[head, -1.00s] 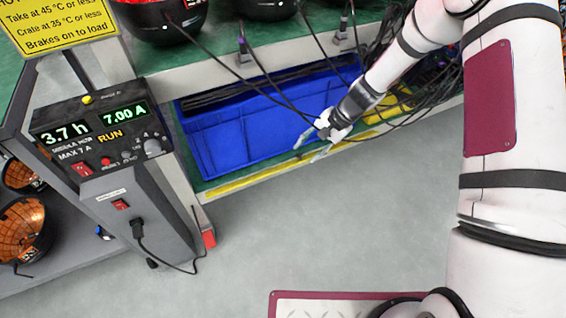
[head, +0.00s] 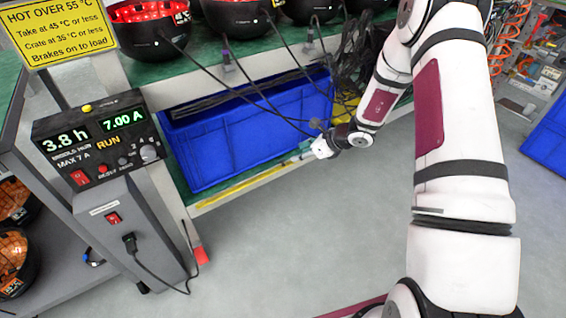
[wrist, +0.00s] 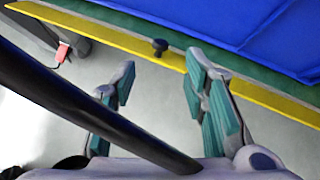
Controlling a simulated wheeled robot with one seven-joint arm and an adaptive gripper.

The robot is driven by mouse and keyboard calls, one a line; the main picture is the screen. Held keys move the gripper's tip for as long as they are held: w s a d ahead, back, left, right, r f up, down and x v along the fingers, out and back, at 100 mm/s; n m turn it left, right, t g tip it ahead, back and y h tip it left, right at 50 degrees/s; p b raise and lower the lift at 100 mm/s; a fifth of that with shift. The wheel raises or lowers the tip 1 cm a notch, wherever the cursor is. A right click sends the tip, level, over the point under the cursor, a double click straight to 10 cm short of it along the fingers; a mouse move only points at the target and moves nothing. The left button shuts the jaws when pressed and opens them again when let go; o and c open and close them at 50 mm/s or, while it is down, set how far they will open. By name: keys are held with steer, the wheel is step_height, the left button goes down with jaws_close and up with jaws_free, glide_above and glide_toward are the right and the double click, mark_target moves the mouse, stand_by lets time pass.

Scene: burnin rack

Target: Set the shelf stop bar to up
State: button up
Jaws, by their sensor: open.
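The yellow shelf stop bar (head: 240,188) runs along the front edge of the lower shelf, below the blue crate. In the wrist view the bar (wrist: 110,33) crosses the picture and carries a small black knob (wrist: 160,46). The bar looks low along the shelf edge. My gripper (wrist: 161,66) is open and empty, its fingers spread either side of the knob in the picture; I cannot tell whether they touch the bar. In the head view my gripper (head: 310,152) is at the bar's right part, its fingers hard to make out.
The blue crate (head: 235,145) stands on the lower shelf behind the bar. Black cables hang from the upper shelf near my arm, and a thick dark one (wrist: 85,115) crosses the wrist view. A control box (head: 100,135) stands at left. The floor in front is clear.

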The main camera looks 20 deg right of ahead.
mark_target(283, 160)
steer(key=b+x, duration=0.3)
steer(key=x, duration=0.6)
steer(key=shift+w+a+f, duration=0.1)
steer(key=shift+w+f, duration=0.1)
steer(key=shift+f, duration=0.05)
jaws_close()
